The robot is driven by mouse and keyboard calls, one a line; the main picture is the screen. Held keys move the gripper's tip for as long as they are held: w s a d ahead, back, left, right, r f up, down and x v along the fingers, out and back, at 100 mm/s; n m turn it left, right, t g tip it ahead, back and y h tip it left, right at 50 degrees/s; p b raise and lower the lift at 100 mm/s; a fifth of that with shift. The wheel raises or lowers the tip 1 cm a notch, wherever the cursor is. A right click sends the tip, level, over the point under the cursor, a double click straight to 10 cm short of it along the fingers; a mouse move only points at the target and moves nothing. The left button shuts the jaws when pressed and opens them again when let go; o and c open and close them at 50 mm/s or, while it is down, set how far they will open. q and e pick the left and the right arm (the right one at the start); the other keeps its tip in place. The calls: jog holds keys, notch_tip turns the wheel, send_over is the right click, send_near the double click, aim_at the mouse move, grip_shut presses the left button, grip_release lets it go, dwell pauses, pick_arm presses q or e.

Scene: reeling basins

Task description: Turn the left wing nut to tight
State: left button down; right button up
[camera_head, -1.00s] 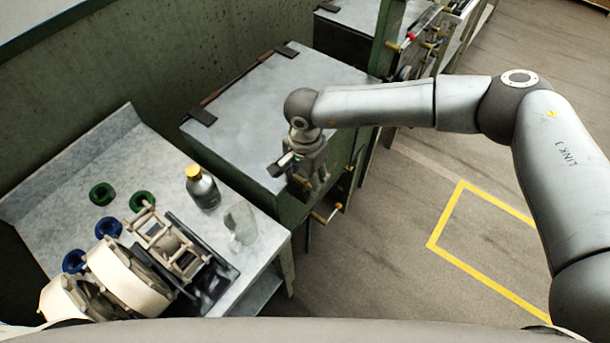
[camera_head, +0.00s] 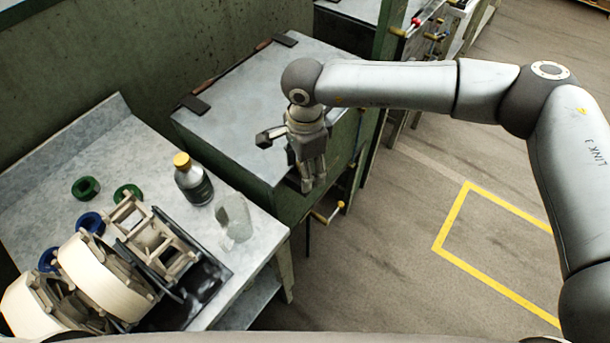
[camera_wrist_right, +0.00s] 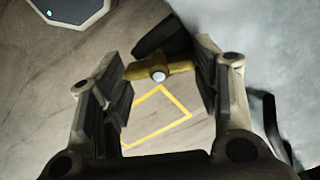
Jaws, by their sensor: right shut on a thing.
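A yellow wing nut (camera_wrist_right: 160,71) with a pale round centre shows in the right wrist view. It lies across the gap between the fingertips of my right gripper (camera_wrist_right: 163,75), which is shut on it. In the head view, my right gripper (camera_head: 313,186) points down at the front edge of the green, grey-topped cabinet (camera_head: 235,95). The wing nut is hidden there by the fingers. Another brass-coloured fitting (camera_head: 328,212) shows lower on the cabinet front. My left gripper is not in view.
On the left, a grey bench (camera_head: 140,160) holds a dark bottle with a yellow cap (camera_head: 193,180), a clear glass vessel (camera_head: 235,217), green and blue rings, and cream reels (camera_head: 100,275). The floor to the right, with yellow markings (camera_head: 440,240), is clear.

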jog(key=m+b, duration=0.6)
jog(key=b, duration=0.1)
jog(key=m+b, duration=0.3)
jog(key=b, duration=0.1)
jog(key=shift+s+f, duration=0.1)
jog(key=shift+f, duration=0.15)
jog(key=shift+r+m+b, duration=0.25)
jog(key=shift+m+b, duration=1.45)
jog(key=o, duration=1)
notch_tip(320, 180, up, 12)
jog(key=shift+r, duration=0.1)
